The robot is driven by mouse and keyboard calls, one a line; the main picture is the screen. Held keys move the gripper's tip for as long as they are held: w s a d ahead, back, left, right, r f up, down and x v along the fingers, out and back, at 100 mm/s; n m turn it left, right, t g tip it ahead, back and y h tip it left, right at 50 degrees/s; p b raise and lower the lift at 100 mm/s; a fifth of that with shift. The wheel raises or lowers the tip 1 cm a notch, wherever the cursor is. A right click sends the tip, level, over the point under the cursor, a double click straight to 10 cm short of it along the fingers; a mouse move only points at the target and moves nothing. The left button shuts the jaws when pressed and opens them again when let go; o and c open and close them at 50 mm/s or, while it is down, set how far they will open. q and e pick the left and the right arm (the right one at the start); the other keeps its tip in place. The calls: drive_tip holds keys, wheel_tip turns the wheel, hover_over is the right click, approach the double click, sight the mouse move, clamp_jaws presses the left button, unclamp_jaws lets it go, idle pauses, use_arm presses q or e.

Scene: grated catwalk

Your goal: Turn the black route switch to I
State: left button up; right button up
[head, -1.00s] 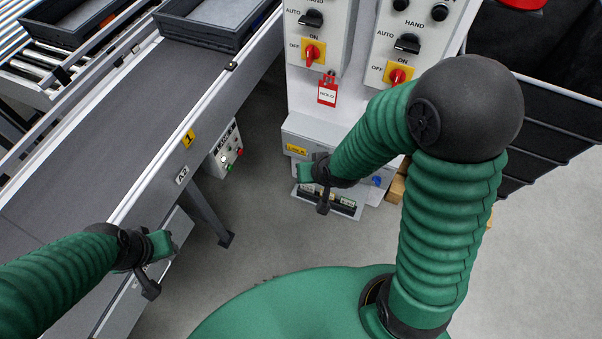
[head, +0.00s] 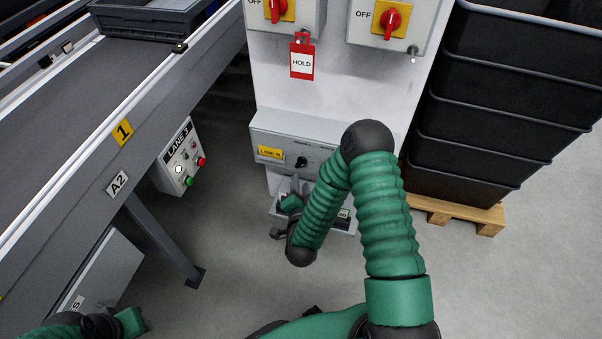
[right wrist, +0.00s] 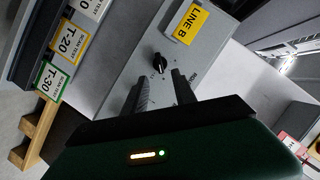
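The black route switch (head: 301,162) is a small round knob on the sloped grey front of the LINE B box (head: 262,134), low on the white cabinet. In the right wrist view the knob (right wrist: 159,64) shows beyond my fingertips, with a pale pointer line and small marks too small to read. My right gripper (head: 298,184) is just below and in front of the box. Its fingers (right wrist: 159,84) are apart, with nothing between them, and the knob appears slightly beyond the gap. My left gripper (head: 133,321) is at the lower left, far from the switch.
Red rotary switches (head: 391,20) and a red HOLD tag (head: 302,60) are above the box. A tray with T-20 and T-30 cards (right wrist: 68,41) is beside it. The conveyor (head: 90,110) and LANE 3 button box (head: 181,160) stand left. Stacked black crates (head: 480,110) stand right on a pallet.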

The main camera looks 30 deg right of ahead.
sight(301, 165)
drive_tip(key=b+x, duration=0.2)
drive_tip(key=x, duration=0.6)
drive_tip(key=shift+w+d+f+b, duration=0.1)
drive_tip(key=shift+w+d+b, duration=0.1)
drive_tip(key=shift+d+b, duration=0.1)
clamp_jaws()
